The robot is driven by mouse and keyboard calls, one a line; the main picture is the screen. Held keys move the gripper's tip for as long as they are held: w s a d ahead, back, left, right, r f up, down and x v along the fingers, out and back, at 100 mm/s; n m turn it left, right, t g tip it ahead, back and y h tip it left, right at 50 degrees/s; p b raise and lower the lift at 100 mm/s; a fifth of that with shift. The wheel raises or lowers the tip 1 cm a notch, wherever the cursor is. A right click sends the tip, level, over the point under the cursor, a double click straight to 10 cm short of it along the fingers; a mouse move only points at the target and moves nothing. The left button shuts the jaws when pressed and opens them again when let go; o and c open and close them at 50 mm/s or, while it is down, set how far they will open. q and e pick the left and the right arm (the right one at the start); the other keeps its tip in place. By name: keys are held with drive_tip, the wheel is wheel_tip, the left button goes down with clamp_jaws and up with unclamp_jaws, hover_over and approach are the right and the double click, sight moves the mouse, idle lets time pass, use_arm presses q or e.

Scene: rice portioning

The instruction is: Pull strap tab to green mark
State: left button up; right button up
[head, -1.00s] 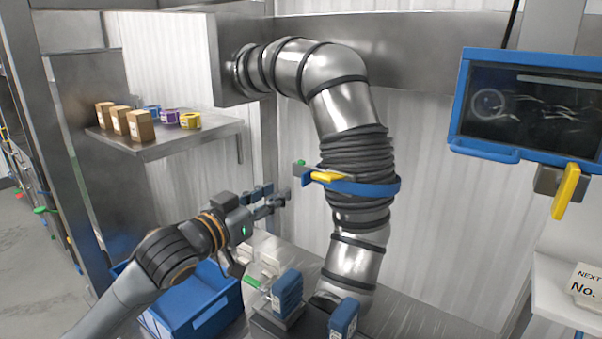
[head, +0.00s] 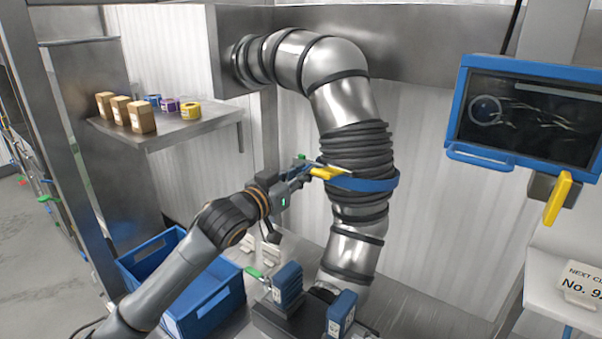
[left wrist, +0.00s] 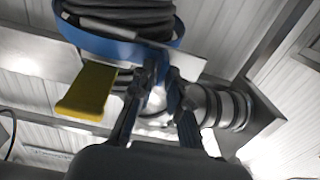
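The blue strap (head: 368,186) goes around the black ribbed sleeve (head: 357,150) of the steel duct. Its yellow tab (head: 325,173) points left, and a small green mark (head: 301,157) sits just up and left of it. My left gripper (head: 303,177) is at the tab's left end, overlapping it in the head view. In the left wrist view, the two fingers (left wrist: 161,80) stand with a narrow gap, blue showing between them, and the yellow tab (left wrist: 87,92) lies left of them. Contact cannot be told. My right gripper is not in view.
A shelf (head: 185,133) at left holds boxes and tape rolls. A blue bin (head: 205,297) stands below my left arm. Blue blocks (head: 287,285) stand at the duct's foot. A blue-framed screen (head: 528,112) with a yellow handle (head: 557,198) is at right.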

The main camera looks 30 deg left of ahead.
use_arm(q)
clamp_jaws()
drive_tip(key=a, duration=0.3)
drive_tip(key=shift+w+a, duration=0.2)
drive_tip(key=shift+w, duration=0.05)
drive_tip(key=o, duration=0.5)
unclamp_jaws()
drive_tip(key=shift+d, duration=0.1)
drive_tip(key=shift+s, duration=0.1)
drive_tip(key=s, duration=0.4)
drive_tip(key=s+a, duration=0.1)
drive_tip(key=s, duration=0.6)
drive_tip(key=shift+s+a, duration=0.35)
drive_tip(key=shift+s, duration=0.05)
